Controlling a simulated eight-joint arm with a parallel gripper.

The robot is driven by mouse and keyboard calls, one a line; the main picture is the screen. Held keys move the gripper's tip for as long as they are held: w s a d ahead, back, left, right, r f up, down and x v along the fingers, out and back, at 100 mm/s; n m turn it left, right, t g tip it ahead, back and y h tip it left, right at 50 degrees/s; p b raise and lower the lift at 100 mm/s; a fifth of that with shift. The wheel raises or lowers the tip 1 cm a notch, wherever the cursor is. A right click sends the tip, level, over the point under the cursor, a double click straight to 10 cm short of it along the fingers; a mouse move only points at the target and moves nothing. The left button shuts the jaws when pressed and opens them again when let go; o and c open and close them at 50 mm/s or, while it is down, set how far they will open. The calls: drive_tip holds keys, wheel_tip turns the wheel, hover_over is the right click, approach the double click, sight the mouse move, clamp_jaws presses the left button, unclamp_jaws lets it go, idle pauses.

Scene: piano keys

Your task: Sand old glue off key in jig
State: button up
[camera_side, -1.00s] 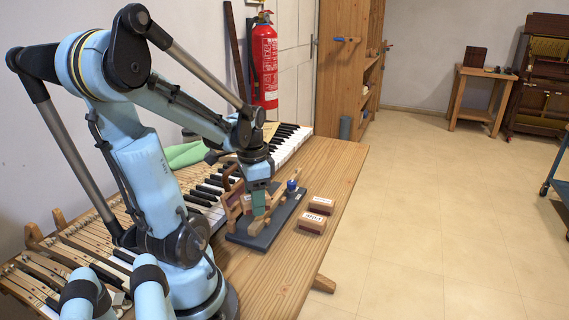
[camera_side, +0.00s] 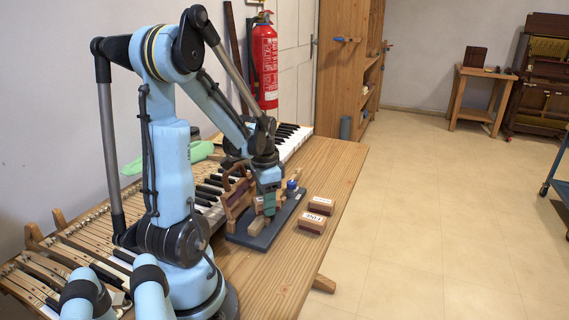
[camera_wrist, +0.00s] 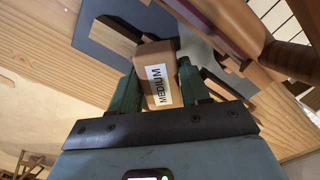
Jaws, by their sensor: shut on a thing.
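My gripper (camera_side: 267,203) is low over the jig, with its green fingers (camera_wrist: 125,94) shut on a brown sanding block (camera_wrist: 158,75) labelled MEDIUM in the wrist view. The jig's dark grey base (camera_side: 259,240) lies on the bench. A pale wooden key (camera_side: 257,226) lies along the jig, its middle hidden behind my gripper and the block in the side view. A blue knob (camera_side: 292,186) stands at the jig's far end. I cannot tell whether the block touches the key.
Two more labelled blocks lie right of the jig, the nearer one (camera_side: 311,223) marked FINE and another (camera_side: 321,205) behind it. A reddish wooden rack (camera_side: 237,199) stands close at the jig's left. The keyboard (camera_side: 207,192) runs behind. Bench top (camera_side: 335,165) at far right is clear.

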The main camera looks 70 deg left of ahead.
sight(257, 221)
drive_tip(key=shift+w+a, duration=2.2)
drive_tip(key=shift+s+d, duration=1.3)
drive_tip(key=shift+s+d+f, duration=0.1)
drive_tip(key=shift+s+d, duration=2.3)
drive_tip(key=shift+s+d+f, duration=0.1)
drive_tip(key=shift+s+d, duration=0.15)
drive_tip(key=shift+s+d+r, duration=0.2)
drive_tip(key=shift+r, duration=0.55)
wheel_tip(257, 221, up, 7)
drive_tip(key=shift+f, duration=0.2)
